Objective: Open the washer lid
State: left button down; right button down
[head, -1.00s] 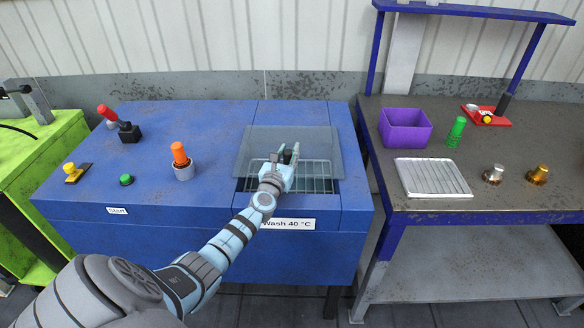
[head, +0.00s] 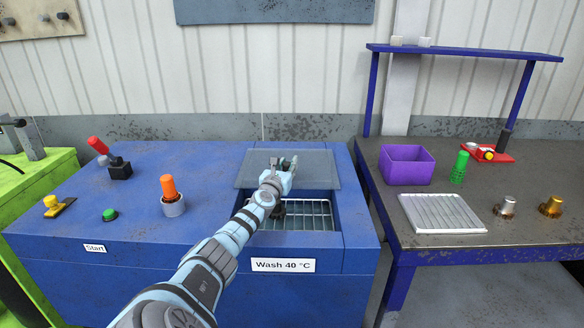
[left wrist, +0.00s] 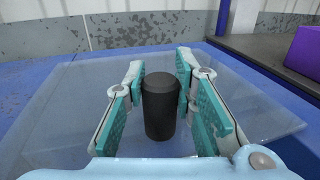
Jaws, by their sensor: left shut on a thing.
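The washer is a blue cabinet (head: 130,235) with a flat, see-through grey lid (head: 320,170) on its top. The lid lies flat toward the back, and the opening in front of it shows a wire rack (head: 310,215). My left gripper (head: 280,165) is over the lid. In the left wrist view my left gripper (left wrist: 160,100) has its teal-padded fingers on both sides of the lid's upright black knob (left wrist: 160,105), shut on it. A dark shape shows by the rack below my wrist; I cannot tell what it is. My right gripper is not in view.
On the washer top stand an orange-handled part in a grey cup (head: 172,205), a green button (head: 109,215), a red lever (head: 98,146) and a yellow switch (head: 52,203). The bench at right holds a purple bin (head: 406,167) and a white rack tray (head: 440,213).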

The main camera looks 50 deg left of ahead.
pick_arm(q)
jog(key=c, duration=1.3)
grip_release()
jog(key=shift+s+a, duration=0.1)
jog(key=shift+s+d+r, duration=0.1)
jog(key=shift+s+d, duration=0.2)
jog(key=shift+s, duration=0.1)
jog(key=v, duration=1.1)
